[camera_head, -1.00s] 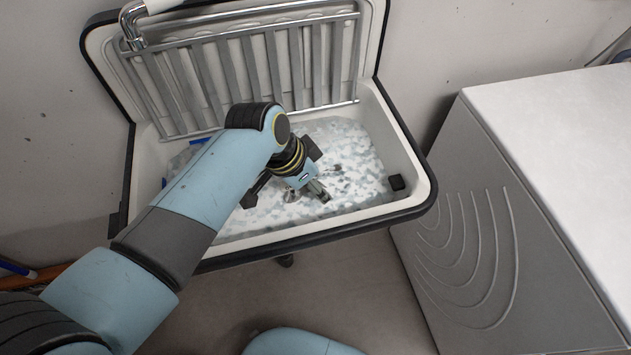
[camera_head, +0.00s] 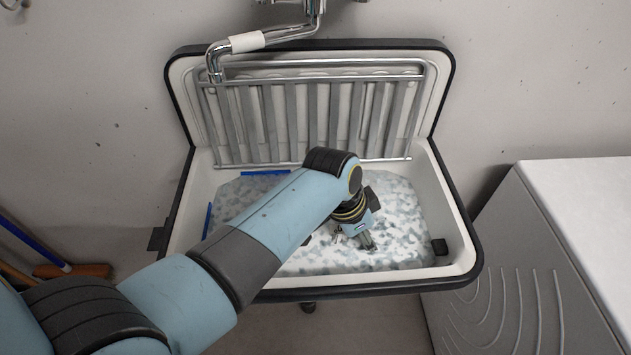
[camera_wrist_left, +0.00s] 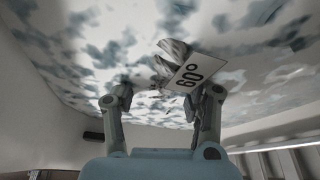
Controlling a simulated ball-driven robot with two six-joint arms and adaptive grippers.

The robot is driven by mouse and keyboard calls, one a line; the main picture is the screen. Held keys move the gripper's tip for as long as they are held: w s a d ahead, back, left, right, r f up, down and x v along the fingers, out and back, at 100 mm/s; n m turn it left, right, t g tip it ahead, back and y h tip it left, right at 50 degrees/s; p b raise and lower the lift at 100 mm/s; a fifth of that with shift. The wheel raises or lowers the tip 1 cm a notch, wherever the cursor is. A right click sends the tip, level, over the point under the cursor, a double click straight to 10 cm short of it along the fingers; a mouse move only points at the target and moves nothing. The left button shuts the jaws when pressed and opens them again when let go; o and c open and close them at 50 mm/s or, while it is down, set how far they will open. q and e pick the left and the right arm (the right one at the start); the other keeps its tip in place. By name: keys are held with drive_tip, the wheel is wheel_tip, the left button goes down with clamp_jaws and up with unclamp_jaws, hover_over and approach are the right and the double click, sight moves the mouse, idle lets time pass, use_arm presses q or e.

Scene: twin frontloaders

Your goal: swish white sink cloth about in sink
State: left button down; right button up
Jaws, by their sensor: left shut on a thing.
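The sink (camera_head: 464,235) is a white basin with a black rim, holding mottled white and grey-blue suds or water (camera_head: 400,215). My left gripper (camera_head: 366,240) reaches down into it, right of the middle, low at the mottled surface. In the left wrist view its two fingers (camera_wrist_left: 163,98) stand around a white piece with "60°" printed on it (camera_wrist_left: 187,74) and a crumpled grey-white bit (camera_wrist_left: 174,48). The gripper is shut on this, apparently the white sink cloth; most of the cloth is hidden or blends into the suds. My right gripper is not in view.
A metal slatted rack (camera_head: 300,115) stands upright at the sink's back. A chrome tap pipe (camera_head: 280,36) hangs above its left. A white-topped appliance (camera_head: 590,190) stands to the right. A brush with a blue handle (camera_head: 35,245) leans at the left.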

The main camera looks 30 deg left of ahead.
sight(330, 238)
use_arm(q)
drive_tip(key=shift+w+d+r+h+p, duration=0.25)
drive_tip(key=shift+d+r, duration=0.1)
drive_tip(key=shift+d, duration=0.3)
drive_tip(key=shift+w+d+r+h+p, duration=0.15)
drive_tip(key=shift+d+r+p, duration=0.15)
drive_tip(key=shift+d, duration=0.3)
drive_tip(key=s+a+p, duration=0.1)
drive_tip(key=a, duration=0.1)
drive_tip(key=s+a+p, duration=0.1)
drive_tip(key=s+a, duration=0.1)
drive_tip(key=s+a+p, duration=0.1)
drive_tip(key=a+p, duration=0.1)
drive_tip(key=shift+s+a, duration=0.25)
drive_tip(key=shift+a, duration=0.1)
drive_tip(key=shift+s+a+f, duration=0.1)
drive_tip(key=shift+s+a, duration=0.25)
drive_tip(key=shift+a, duration=0.1)
